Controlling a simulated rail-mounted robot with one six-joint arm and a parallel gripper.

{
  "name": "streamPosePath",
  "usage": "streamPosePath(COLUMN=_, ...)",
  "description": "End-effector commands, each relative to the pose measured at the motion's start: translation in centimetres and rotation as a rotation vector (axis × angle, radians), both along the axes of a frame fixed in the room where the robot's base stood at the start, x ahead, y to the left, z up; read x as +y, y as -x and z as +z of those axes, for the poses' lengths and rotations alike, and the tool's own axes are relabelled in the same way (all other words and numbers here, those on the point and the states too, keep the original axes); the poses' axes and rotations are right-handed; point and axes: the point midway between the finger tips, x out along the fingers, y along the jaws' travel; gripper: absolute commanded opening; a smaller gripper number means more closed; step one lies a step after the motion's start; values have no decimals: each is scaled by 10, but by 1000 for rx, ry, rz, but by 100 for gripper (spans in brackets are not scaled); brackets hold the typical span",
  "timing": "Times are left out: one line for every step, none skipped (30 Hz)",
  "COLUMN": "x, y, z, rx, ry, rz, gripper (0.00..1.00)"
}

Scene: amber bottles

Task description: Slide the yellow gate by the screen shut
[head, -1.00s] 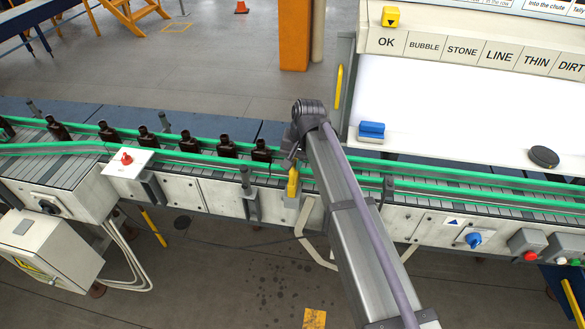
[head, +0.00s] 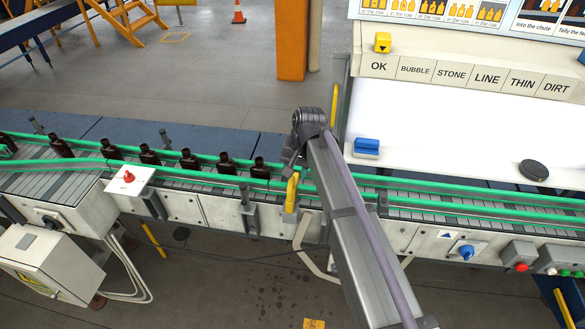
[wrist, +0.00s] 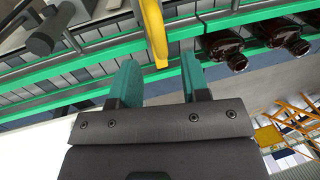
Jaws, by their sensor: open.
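A yellow upright handle (head: 291,192), which I take for the gate's, stands at the near side of the conveyor, left of the white screen (head: 440,130). In the wrist view the yellow handle (wrist: 154,35) comes down from the top edge, ahead of my fingers; its upper end is out of frame. My gripper (wrist: 160,82) is open, its two teal fingers apart with nothing between them. The handle looks beyond the fingertips, not between them. In the head view my gripper (head: 291,158) is close above the handle, and its fingers are hard to make out.
Several amber bottles, the closest one (head: 260,168), stand on the conveyor to the left between green rails (head: 440,200). Another yellow bar (head: 335,97) is on the grey post beside the screen. A blue block (head: 367,147) and a dark disc (head: 534,170) lie along the screen's lower edge.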

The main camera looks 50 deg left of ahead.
Motion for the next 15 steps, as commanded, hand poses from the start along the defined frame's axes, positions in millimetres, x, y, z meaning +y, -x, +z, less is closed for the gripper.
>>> streamPosePath(x=-2, y=-2, z=27, rx=0, ry=0, rz=-1, gripper=42)
streamPosePath(x=-3, y=-3, z=35, rx=0, ry=0, rz=0, gripper=42)
streamPosePath(x=-5, y=-4, z=44, rx=0, ry=0, rz=-1, gripper=42)
streamPosePath(x=-6, y=-5, z=50, rx=-1, ry=-1, rz=-1, gripper=42)
streamPosePath(x=-7, y=-6, z=56, rx=-1, ry=-1, rz=-1, gripper=42)
streamPosePath(x=-8, y=-7, z=61, rx=-1, ry=-1, rz=-1, gripper=42)
streamPosePath(x=-8, y=-7, z=64, rx=-1, ry=-1, rz=-1, gripper=42)
streamPosePath(x=-9, y=-8, z=66, rx=-1, ry=-1, rz=-1, gripper=42)
streamPosePath(x=-9, y=-8, z=67, rx=-1, ry=-1, rz=-1, gripper=42)
streamPosePath(x=-10, y=-9, z=67, rx=-1, ry=-1, rz=-1, gripper=42)
streamPosePath(x=-10, y=-9, z=67, rx=-1, ry=-1, rz=-1, gripper=42)
streamPosePath(x=-10, y=-9, z=65, rx=-1, ry=-1, rz=-1, gripper=42)
streamPosePath(x=-10, y=-9, z=65, rx=-1, ry=-1, rz=-1, gripper=42)
streamPosePath(x=-10, y=-9, z=64, rx=-1, ry=-1, rz=-1, gripper=42)
streamPosePath(x=-10, y=-9, z=64, rx=-1, ry=-1, rz=-1, gripper=42)
